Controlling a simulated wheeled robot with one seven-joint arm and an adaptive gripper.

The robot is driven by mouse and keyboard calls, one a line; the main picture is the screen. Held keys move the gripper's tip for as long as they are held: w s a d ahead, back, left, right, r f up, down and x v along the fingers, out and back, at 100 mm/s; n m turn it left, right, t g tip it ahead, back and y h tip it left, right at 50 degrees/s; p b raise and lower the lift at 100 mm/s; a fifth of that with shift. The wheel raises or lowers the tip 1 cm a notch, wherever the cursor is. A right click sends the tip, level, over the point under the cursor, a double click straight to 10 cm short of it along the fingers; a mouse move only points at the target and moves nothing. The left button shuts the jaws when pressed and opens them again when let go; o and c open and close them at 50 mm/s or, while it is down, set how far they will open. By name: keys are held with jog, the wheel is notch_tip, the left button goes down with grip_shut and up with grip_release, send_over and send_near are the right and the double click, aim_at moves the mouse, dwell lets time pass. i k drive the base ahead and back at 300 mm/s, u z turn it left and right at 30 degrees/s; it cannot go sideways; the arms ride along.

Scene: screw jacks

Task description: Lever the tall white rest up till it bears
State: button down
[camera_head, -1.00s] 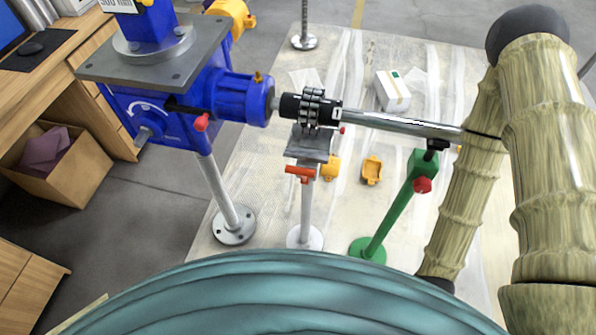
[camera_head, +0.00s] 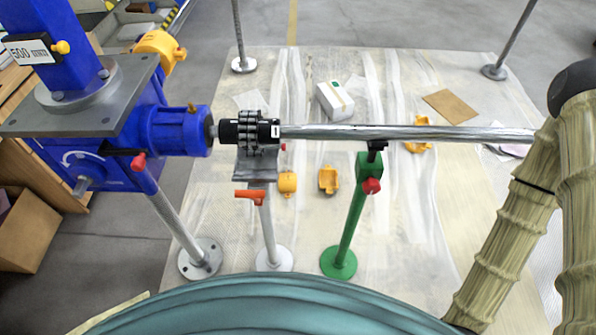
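The tall white rest (camera_head: 267,231) stands upright on a round white foot, left of the picture's middle. It has an orange lever (camera_head: 250,196) pointing left and a grey head plate (camera_head: 256,168) at its top. The plate sits under the chain coupling (camera_head: 250,132) on the long steel shaft (camera_head: 400,132); I cannot tell whether they touch. A green rest (camera_head: 352,220) with a red knob stands to the right, its dark top close under the shaft. My bamboo-textured arm is at the right edge, and my gripper is not in view.
The blue gearbox (camera_head: 130,125) with its grey plate (camera_head: 80,105) fills the upper left. Yellow-orange parts (camera_head: 328,180), a white box (camera_head: 335,100) and a brown sheet (camera_head: 450,106) lie on the pale floor sheet (camera_head: 430,230). Thin posts (camera_head: 240,40) stand behind.

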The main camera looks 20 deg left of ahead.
aim_at(258, 196)
jog(key=z, duration=1.4)
jog(key=k, duration=1.15)
jog(key=u, duration=2.1)
